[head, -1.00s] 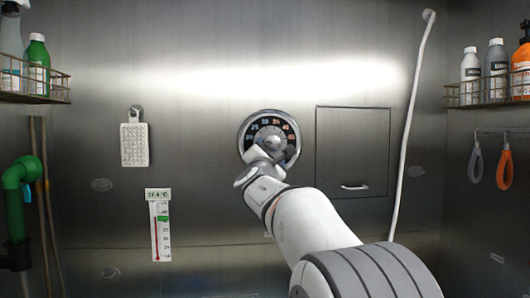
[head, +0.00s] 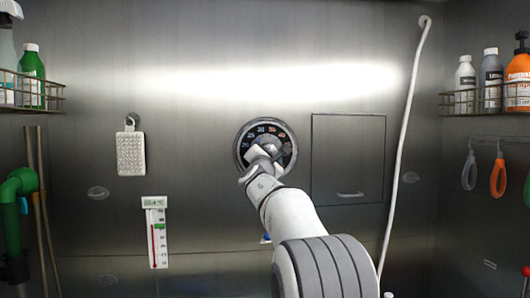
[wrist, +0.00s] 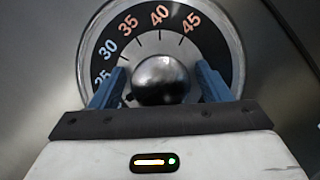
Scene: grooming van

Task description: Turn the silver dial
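The silver dial (head: 266,128) is round, with a silver rim and a dark face with pale and orange numbers, on the metal wall. In the wrist view its face (wrist: 190,60) reads from 25 up to 45, and a shiny rounded silver knob (wrist: 160,82) stands at its middle. My gripper (wrist: 160,70) is open, with one blue finger on each side of the knob and visible gaps between. In the head view my gripper (head: 263,160) covers the dial's lower part. The dial's lower scale is hidden in the wrist view.
A closed panel (head: 348,150) with a handle is right of the dial, and a white hose (head: 404,140) hangs beyond it. Wire shelves with bottles (head: 490,80) stand at both sides.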

